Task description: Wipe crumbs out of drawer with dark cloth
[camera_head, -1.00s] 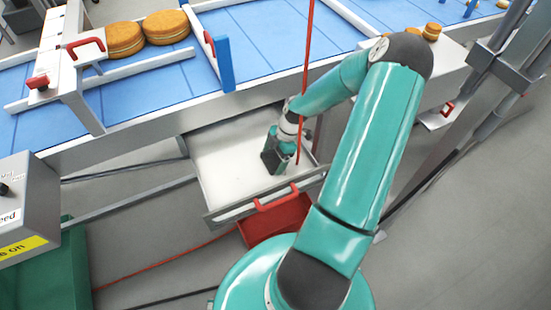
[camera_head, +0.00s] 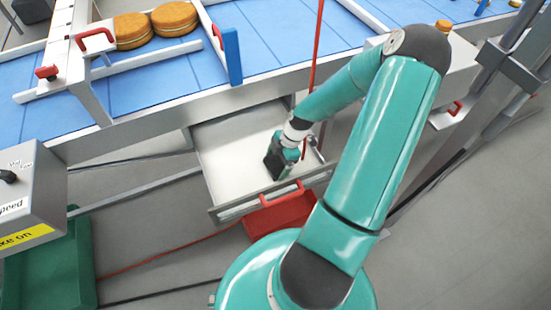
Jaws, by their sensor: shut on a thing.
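The drawer (camera_head: 221,162) is pulled out from under the conveyor frame. Its pale floor shows left of my gripper; crumbs are too small to make out. My gripper (camera_head: 282,166) is down inside the drawer, right of its middle. It is shut on a dark thing at its tip, which I take to be the dark cloth (camera_head: 275,168). My gripper and arm hide most of it, and I cannot tell whether it touches the drawer floor.
A blue conveyor (camera_head: 150,80) with round cakes (camera_head: 175,18) runs behind the drawer. A red bin (camera_head: 280,214) sits at the drawer's front. A red cord (camera_head: 317,50) hangs by my arm. A green bin (camera_head: 50,260) and grey control box (camera_head: 30,195) stand left.

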